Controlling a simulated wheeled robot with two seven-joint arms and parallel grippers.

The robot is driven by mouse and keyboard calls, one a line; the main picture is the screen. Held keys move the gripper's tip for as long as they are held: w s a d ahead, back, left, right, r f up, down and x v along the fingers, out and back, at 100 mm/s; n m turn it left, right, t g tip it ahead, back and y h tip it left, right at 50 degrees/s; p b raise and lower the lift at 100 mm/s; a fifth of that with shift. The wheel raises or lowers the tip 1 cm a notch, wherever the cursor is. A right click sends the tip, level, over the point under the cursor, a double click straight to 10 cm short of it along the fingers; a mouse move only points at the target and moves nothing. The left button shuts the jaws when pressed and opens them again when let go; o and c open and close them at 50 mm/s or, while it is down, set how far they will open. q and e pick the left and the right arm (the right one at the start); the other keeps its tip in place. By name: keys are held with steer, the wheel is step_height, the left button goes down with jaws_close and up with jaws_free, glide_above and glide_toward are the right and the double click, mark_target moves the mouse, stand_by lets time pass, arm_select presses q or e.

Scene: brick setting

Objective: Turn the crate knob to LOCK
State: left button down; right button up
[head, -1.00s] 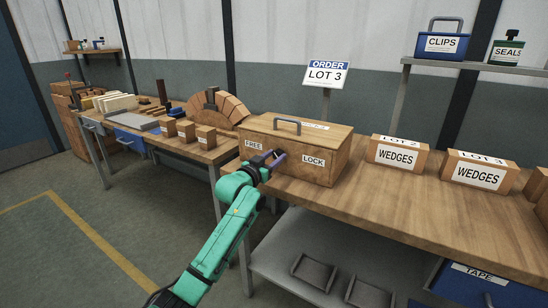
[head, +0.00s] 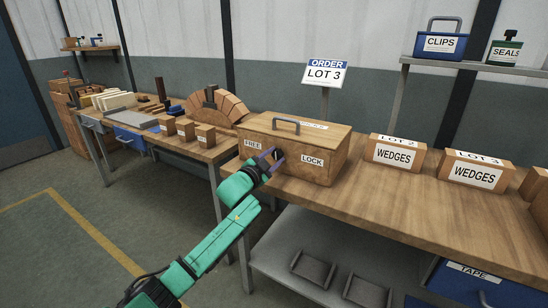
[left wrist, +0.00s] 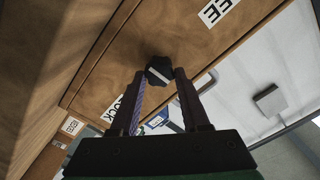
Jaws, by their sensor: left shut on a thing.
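The wooden crate (head: 300,155) stands on the bench with a FREE label (head: 253,144) at the left of its front and a LOCK label (head: 312,161) to the right. My left gripper (head: 273,158) is at the front between these labels. In the left wrist view the dark knob (left wrist: 159,69) with a pale stripe sits between the fingertips (left wrist: 160,78), and the gripper is shut on it. The FREE label (left wrist: 219,10) is partly cut off there, and a finger partly covers the LOCK label. Which end of the stripe is the pointer I cannot tell. My right gripper is not in view.
Boxes marked WEDGES (head: 395,153) stand right of the crate on the bench. An order sign (head: 325,73) reading LOT 3 stands behind it. A second table with a brick arch (head: 228,105) is at the left. Bench top in front of the boxes is clear.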

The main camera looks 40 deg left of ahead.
arm_select(q)
steer(key=shift+f, duration=0.15)
steer(key=shift+c, duration=1.9)
jaws_free()
steer(key=s+d, duration=0.1)
steer(key=s, duration=1.3)
steer(key=shift+s+d, duration=0.25)
steer(key=shift+d, duration=0.1)
